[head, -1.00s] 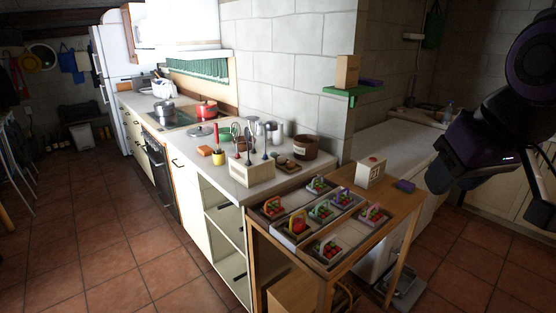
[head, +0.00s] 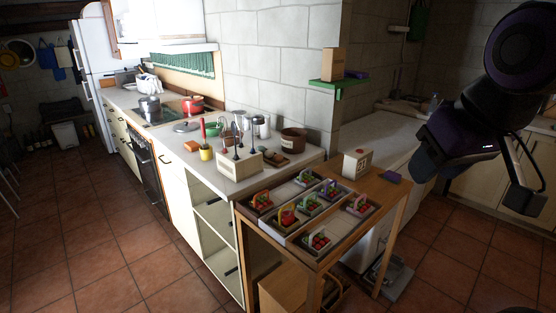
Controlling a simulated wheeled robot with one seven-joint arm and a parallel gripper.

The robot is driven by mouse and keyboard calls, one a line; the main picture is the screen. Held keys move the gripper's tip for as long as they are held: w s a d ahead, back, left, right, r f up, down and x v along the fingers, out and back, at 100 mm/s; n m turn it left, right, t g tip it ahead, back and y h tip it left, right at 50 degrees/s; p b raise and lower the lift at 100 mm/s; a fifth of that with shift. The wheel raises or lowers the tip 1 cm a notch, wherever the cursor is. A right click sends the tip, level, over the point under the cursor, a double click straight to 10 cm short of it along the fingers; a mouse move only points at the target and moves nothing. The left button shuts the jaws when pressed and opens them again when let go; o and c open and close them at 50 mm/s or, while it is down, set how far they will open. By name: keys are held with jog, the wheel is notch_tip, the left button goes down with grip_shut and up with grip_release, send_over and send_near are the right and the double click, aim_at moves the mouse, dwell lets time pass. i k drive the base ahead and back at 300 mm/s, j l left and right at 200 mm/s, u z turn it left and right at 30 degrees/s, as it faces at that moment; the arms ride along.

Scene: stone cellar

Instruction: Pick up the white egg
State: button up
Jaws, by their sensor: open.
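I cannot make out a white egg for sure in this view. A small brown dish or board with small round items (head: 269,158) lies on the counter (head: 308,158), beside a brown pot (head: 293,141); the items are too small to tell. My gripper (head: 472,182) hangs in the air at the right, close to the camera, open and with nothing seen in it. It is well apart from the counter and the wooden table.
The wooden table (head: 357,236) at the counter's end holds several small baskets, a calendar block (head: 356,163) and a purple item (head: 391,177). A utensil box (head: 239,165) stands on the counter. A green shelf (head: 338,83) juts from the wall. The tiled floor (head: 110,230) at left is clear.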

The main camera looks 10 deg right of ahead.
aim_at(269, 153)
jog(key=k, duration=1)
jog(key=k+z, duration=0.2)
jog(key=z, duration=1.1)
jog(key=i+j, duration=0.2)
jog(key=j, duration=0.55)
jog(key=i+j, duration=0.25)
jog(key=j, duration=0.5)
jog(key=i+j, duration=0.2)
jog(key=j, duration=0.55)
jog(key=i+j, duration=0.2)
jog(key=j, duration=0.55)
jog(key=i+j, duration=0.25)
jog(key=j, duration=0.55)
jog(key=i+j+z, duration=0.1)
jog(key=j, duration=0.65)
jog(key=i+j, duration=0.3)
jog(key=j, duration=0.45)
jog(key=i+j, duration=0.2)
jog(key=j, duration=0.6)
